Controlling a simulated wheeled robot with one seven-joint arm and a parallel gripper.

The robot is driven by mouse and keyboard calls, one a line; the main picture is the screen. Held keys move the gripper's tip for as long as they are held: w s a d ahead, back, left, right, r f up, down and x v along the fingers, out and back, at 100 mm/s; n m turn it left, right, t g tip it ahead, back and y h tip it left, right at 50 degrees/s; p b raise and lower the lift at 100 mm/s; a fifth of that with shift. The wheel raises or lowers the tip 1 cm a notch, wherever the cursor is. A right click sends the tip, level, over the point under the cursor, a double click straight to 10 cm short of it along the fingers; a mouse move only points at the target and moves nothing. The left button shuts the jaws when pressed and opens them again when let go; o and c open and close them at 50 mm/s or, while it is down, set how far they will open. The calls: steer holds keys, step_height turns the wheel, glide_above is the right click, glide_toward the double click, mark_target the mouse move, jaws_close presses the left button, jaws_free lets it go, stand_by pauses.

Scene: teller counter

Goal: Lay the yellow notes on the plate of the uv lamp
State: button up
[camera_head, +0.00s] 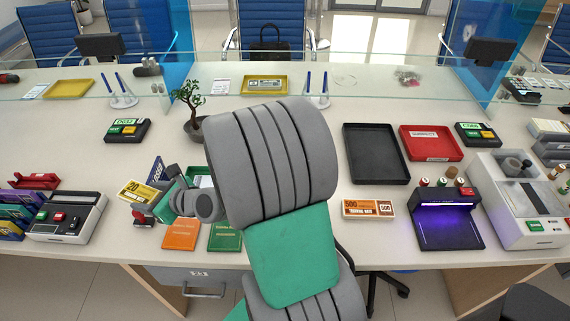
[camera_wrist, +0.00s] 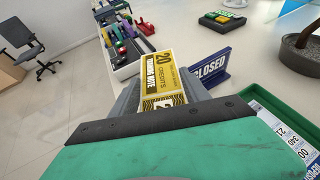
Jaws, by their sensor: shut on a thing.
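The yellow notes (camera_head: 138,194), a strap marked 20, are at the left of my gripper (camera_head: 161,186), in front of the small blue sign. In the wrist view the notes (camera_wrist: 162,82) stand between the two grey fingers of my gripper (camera_wrist: 160,95), which is shut on them. Their far end sticks out beyond the fingers. The uv lamp (camera_head: 440,196) is a black box at the right of the counter, glowing purple inside. Its plate (camera_head: 449,233) shows under the glow, and I see nothing lying on it.
A CLOSED sign (camera_wrist: 210,66) stands close beside the notes. An orange booklet (camera_head: 181,234) and a green booklet (camera_head: 225,237) lie at the counter's front edge. A 500 note strap (camera_head: 375,209), a black tray (camera_head: 374,178) and a red tray (camera_head: 431,150) lie nearer the lamp.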

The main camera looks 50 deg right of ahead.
steer(key=d+m+h+b, duration=0.1)
steer(key=d+m+h, duration=0.1)
steer(key=d, duration=0.9)
steer(key=s+d+r+m+h+b, duration=0.1)
steer(key=s+d+h, duration=0.1)
steer(key=s+d, duration=0.75)
steer(key=s+d+r+m+h+b, duration=0.15)
steer(key=s+d, duration=0.25)
steer(key=d, duration=1.1)
steer(key=shift+t, duration=0.3)
steer(key=f+x, duration=0.1)
steer(key=x, duration=0.4)
steer(key=s+a+f+x, duration=0.1)
steer(key=x, duration=0.5)
steer(key=f+x, duration=0.1)
steer(key=x, duration=0.4)
steer(key=shift+w+a+f, duration=0.1)
steer(key=shift+a+f, duration=0.05)
steer(key=shift+f, duration=0.25)
steer(key=shift+w+f, duration=0.15)
steer(key=shift+f, duration=0.8)
steer(key=shift+w+f, duration=0.15)
steer(key=shift+f, duration=0.75)
steer(key=shift+b, duration=0.3)
steer(key=shift+f, duration=0.2)
steer(key=o, duration=1.4)
